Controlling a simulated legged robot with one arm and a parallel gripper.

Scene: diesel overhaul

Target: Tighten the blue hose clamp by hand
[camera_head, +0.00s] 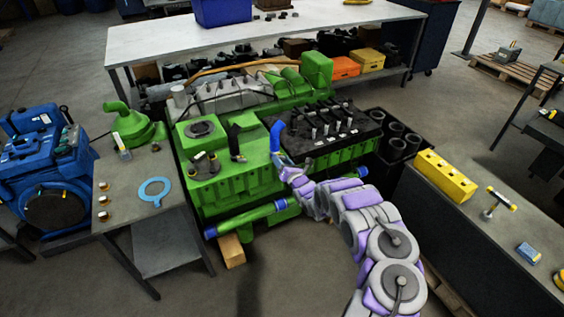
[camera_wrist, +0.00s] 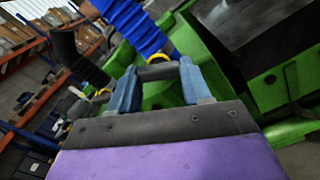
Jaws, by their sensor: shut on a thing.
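The ribbed blue hose (camera_head: 276,136) stands upright on the green engine (camera_head: 240,187). It also shows in the wrist view (camera_wrist: 138,27), running down toward my fingers. A yellow band (camera_wrist: 159,60), seemingly the clamp, shows in part at its lower end. My gripper (camera_wrist: 158,76) is shut on a dark grey cylindrical piece (camera_wrist: 158,72) that lies crosswise between the fingertips, next to the band. I cannot tell whether this piece is joined to the clamp. In the head view my gripper (camera_head: 281,158) is at the hose's base, and the clamp is hidden.
A black hose (camera_head: 235,140) rises from the engine left of the blue one. A grey table (camera_head: 140,213) with a blue ring gasket (camera_head: 154,190) is at left. A bench with a yellow block (camera_head: 444,176) is at right. A long table (camera_head: 190,38) stands behind the engine.

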